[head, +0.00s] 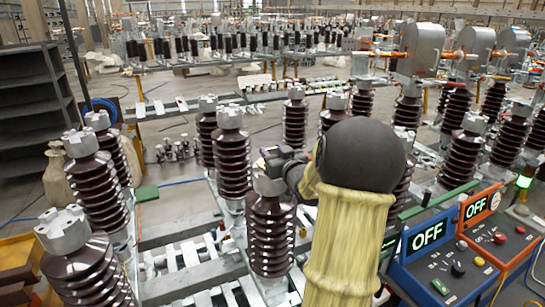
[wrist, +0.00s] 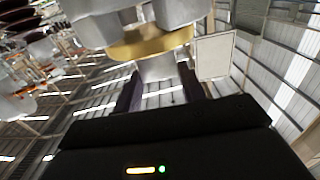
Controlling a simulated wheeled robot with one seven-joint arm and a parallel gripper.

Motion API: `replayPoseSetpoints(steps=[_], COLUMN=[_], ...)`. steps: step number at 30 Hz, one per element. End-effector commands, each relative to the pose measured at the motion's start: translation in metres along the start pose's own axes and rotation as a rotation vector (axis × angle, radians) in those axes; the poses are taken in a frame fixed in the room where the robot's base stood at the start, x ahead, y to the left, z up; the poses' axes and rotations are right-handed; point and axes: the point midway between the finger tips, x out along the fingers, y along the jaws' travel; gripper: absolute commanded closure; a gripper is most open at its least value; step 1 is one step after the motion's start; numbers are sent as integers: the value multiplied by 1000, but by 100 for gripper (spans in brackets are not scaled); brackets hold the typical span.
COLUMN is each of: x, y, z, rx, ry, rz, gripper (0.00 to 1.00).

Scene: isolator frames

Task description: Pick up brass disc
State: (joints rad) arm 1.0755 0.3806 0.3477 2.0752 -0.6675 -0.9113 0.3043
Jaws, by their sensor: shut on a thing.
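The brass disc (wrist: 150,43) shows in the wrist view as a gold, curved plate at the upper middle, against a pale metal cap (wrist: 95,27). A grey block-like part below it in the picture lies between the two dark fingers. My gripper (wrist: 160,72) is shut on this piece. I cannot tell if the disc still touches the metal cap. In the head view my gripper (head: 270,158) is at the top of the brown ribbed insulator (head: 270,235) in the middle. The disc cannot be made out there; my gripper and arm hide part of that insulator's top.
Brown insulators stand close by at the left (head: 105,195) and behind (head: 232,160). Control boxes with OFF displays (head: 428,236) stand at the right. Dark shelves (head: 35,105) are at the far left. Open floor shows between the rows.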

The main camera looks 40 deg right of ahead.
Motion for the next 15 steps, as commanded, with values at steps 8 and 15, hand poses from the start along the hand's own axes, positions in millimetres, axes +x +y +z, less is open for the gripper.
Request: replayPoseSetpoints(steps=[8, 15], x=[0, 0], y=[0, 0], z=[-44, -86], rx=[-8, -5], ry=[11, 8], rz=[0, 0], gripper=[100, 100])
